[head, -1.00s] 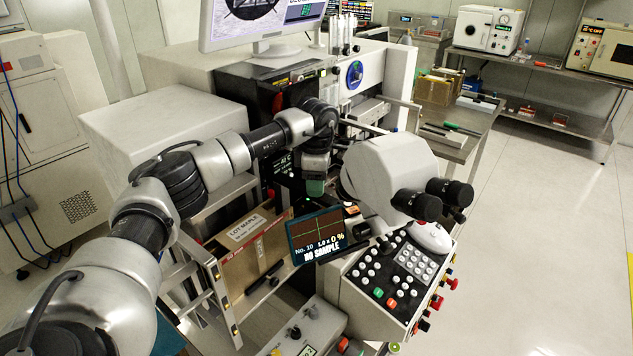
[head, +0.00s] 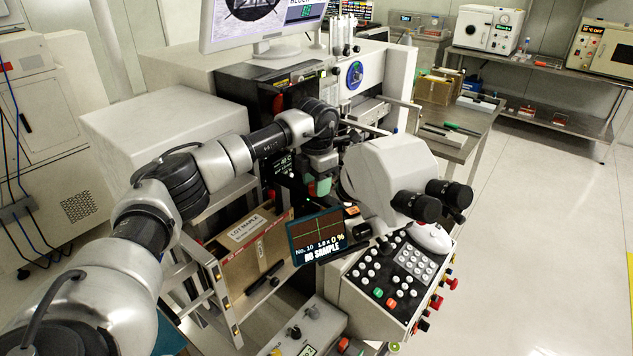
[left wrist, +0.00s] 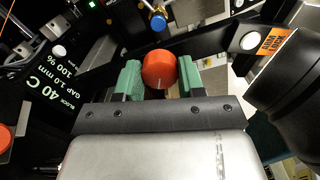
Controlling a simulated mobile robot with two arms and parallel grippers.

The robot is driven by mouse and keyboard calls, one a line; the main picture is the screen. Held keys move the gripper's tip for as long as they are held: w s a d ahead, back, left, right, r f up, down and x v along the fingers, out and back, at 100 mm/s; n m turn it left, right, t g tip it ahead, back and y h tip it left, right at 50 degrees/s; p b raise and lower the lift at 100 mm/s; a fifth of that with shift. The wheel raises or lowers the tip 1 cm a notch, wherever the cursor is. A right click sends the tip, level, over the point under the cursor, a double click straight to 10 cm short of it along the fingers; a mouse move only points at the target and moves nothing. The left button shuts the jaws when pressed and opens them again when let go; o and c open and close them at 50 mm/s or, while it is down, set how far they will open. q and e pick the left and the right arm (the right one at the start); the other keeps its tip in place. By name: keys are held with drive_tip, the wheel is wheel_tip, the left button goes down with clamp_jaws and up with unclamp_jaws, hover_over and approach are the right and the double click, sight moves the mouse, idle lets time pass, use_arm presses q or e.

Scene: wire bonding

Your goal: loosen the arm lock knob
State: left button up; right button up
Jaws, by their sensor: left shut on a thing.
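A round red knob (left wrist: 159,70) with a short white mark on its face shows in the left wrist view. I take it as the arm lock knob; an orange ARM LOCK label (left wrist: 275,42) is to its right on a black bar. My left gripper (left wrist: 160,80) has its two green fingers on either side of the knob, shut on it. In the head view my left gripper (head: 320,186) is at the machine, left of the white microscope head (head: 388,175), and the knob is mostly hidden there. My right gripper is not in view.
A blue-tipped brass fitting (left wrist: 157,20) is just beyond the knob. A dark cylinder (left wrist: 290,85) is close on the right in the left wrist view. The NO SAMPLE screen (head: 317,235) and a button panel (head: 392,270) are below the gripper in the head view.

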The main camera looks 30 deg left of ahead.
use_arm(q)
drive_tip(key=n, duration=0.5)
drive_tip(key=shift+r, duration=0.1)
drive_tip(key=shift+n+p, duration=0.35)
drive_tip(key=shift+n, duration=1.35)
drive_tip(key=o, duration=0.9)
drive_tip(key=shift+o, duration=0.2)
